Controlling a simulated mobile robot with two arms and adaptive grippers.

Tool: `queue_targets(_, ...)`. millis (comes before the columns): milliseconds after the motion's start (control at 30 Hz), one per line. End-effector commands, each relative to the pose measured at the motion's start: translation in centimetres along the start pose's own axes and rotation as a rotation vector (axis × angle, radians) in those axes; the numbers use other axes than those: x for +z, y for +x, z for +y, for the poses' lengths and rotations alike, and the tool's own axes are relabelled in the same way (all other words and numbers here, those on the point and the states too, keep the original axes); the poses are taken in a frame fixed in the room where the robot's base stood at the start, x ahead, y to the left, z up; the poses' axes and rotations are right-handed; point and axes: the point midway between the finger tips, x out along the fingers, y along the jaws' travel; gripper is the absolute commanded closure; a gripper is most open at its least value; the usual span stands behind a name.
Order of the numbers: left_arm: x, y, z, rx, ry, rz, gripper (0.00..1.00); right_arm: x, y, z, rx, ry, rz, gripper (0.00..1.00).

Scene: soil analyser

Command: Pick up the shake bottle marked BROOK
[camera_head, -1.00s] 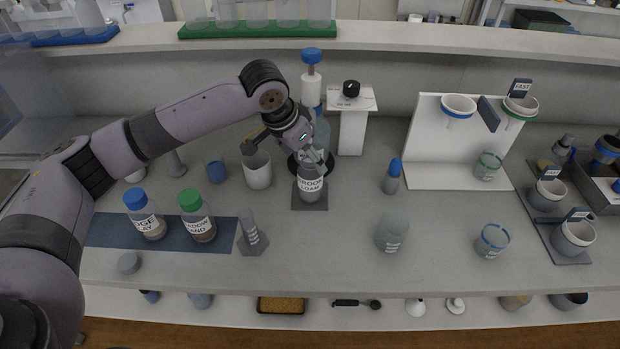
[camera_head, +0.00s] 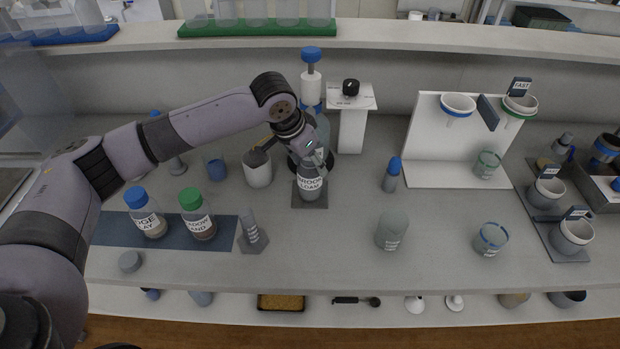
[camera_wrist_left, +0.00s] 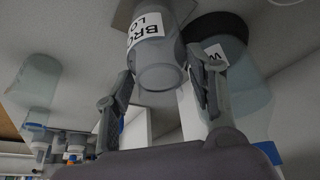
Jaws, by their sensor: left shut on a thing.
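The clear shake bottle (camera_head: 309,185) has a white label reading BROOK LOAM. It looks upright, on or just above a dark square plate (camera_head: 312,203) in the middle of the bench; I cannot tell whether it touches. My left gripper (camera_head: 314,163) reaches in from the left and is shut on the bottle's upper part, hiding its top. In the left wrist view the bottle (camera_wrist_left: 155,62) sits between the two fingers (camera_wrist_left: 160,82), with part of its label showing. My right gripper is not in view.
A blue-capped bottle (camera_head: 146,212) and a green-capped bottle (camera_head: 198,214) stand on a blue mat (camera_head: 108,231). A white cup (camera_head: 257,170) is close left of the held bottle. A large clear blue-topped bottle (camera_head: 322,128) stands close behind.

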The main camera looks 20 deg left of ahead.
Motion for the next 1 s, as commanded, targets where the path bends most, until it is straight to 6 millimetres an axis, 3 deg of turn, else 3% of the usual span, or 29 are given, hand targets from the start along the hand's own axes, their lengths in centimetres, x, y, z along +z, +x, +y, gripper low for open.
queue_targets(567, -0.06, -0.06, -0.02, 0.000, 0.000, 0.002, 1.00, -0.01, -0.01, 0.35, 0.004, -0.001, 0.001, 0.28)
queue_targets(1000, -0.32, -0.55, -0.02, 0.000, 0.000, 0.003, 1.00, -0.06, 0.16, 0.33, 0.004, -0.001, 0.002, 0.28)
